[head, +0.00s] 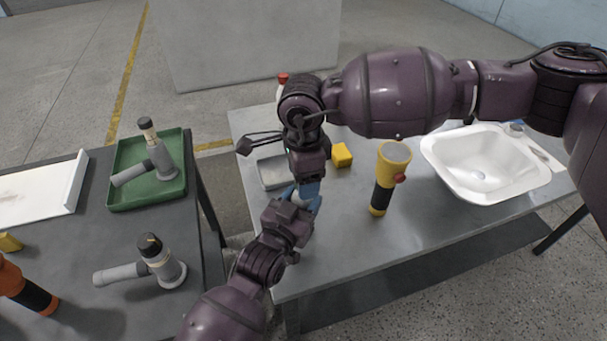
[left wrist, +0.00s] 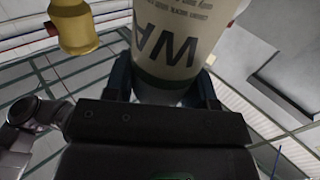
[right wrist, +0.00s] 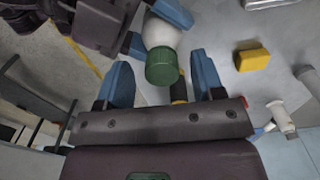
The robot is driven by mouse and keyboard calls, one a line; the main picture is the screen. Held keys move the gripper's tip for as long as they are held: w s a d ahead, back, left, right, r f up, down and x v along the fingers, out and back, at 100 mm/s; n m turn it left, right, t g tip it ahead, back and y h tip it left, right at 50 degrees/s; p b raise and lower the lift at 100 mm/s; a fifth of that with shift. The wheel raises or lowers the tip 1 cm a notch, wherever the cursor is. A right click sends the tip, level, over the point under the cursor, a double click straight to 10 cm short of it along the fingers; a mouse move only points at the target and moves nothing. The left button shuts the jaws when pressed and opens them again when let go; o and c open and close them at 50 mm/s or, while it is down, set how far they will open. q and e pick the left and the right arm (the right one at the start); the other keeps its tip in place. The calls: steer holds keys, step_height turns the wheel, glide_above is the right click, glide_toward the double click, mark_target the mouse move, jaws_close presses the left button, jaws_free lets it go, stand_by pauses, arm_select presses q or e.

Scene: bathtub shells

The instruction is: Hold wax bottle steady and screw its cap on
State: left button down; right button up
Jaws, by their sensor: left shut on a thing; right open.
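The white wax bottle (left wrist: 172,30) with dark lettering stands between the blue fingers of my left gripper (left wrist: 165,88), which is shut on it. In the head view the bottle is mostly hidden behind the two grippers. In the right wrist view its pale body (right wrist: 160,34) ends in a green cap (right wrist: 162,68). The cap is at the bottle's mouth; I cannot tell how tightly it sits. My right gripper (right wrist: 162,82) is open, its blue fingers on either side of the cap and apart from it.
A yellow block (head: 342,155), a yellow-black flashlight (head: 388,175) and a white basin (head: 483,165) are on the grey table to the right. A shallow metal tray (head: 272,172) lies left of the grippers. The left table holds a green tray (head: 125,160) and grey tools.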

step_height(320, 180, up, 12)
stand_by(0.6)
arm_select(q)
steer(key=shift+c, duration=1.8)
jaws_free()
steer(key=shift+s, duration=0.1)
steer(key=v, duration=1)
steer(key=shift+s, duration=0.3)
arm_select(e)
steer(key=shift+r, duration=0.3)
arm_select(q)
steer(key=shift+a, duration=0.1)
